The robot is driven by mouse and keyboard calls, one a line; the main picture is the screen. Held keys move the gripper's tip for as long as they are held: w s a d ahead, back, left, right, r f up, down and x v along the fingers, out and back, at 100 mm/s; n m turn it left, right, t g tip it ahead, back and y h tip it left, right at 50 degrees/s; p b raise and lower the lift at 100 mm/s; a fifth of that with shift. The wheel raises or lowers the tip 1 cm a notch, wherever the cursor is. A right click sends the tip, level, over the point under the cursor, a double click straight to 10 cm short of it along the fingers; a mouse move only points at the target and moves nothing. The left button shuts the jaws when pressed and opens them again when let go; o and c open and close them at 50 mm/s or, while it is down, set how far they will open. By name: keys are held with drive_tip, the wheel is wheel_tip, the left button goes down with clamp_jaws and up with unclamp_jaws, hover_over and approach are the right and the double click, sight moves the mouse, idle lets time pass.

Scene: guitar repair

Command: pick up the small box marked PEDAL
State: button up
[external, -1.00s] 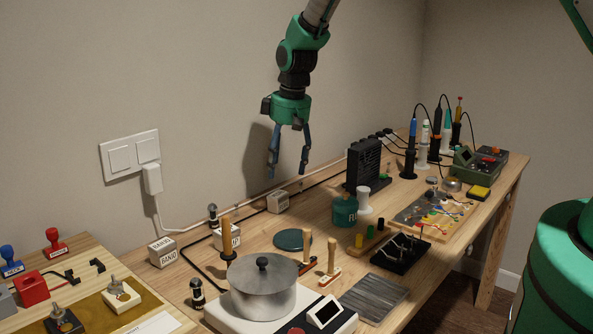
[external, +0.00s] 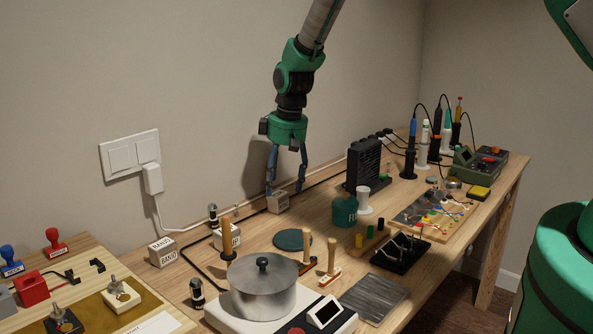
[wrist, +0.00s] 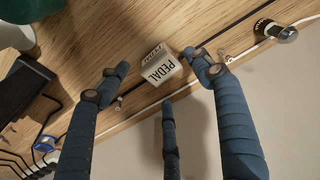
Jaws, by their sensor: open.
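The small white box marked PEDAL (wrist: 160,66) stands on the wooden bench near the wall. In the external view the box (external: 278,203) is partly behind my fingers. My gripper (external: 286,190) is open and has come down to it from above. In the wrist view my gripper's blue fingers (wrist: 155,80) are spread around the box, with gaps visible between the fingers and its sides. I cannot tell whether any finger touches it.
A black cable (wrist: 240,38) runs beside the box along the wall. A dark green disc (external: 293,239), a green pot (external: 344,211) and a black finned block (external: 362,163) stand nearby. Two other small white boxes (external: 162,251) (external: 227,238) are to the left.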

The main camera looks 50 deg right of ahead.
sight(278, 194)
drive_tip(key=shift+w+a+f, duration=0.1)
drive_tip(key=shift+w+f, duration=0.15)
drive_tip(key=shift+f, duration=0.9)
drive_tip(key=shift+w+f, duration=0.2)
drive_tip(key=shift+f, duration=0.95)
drive_tip(key=c, duration=1.4)
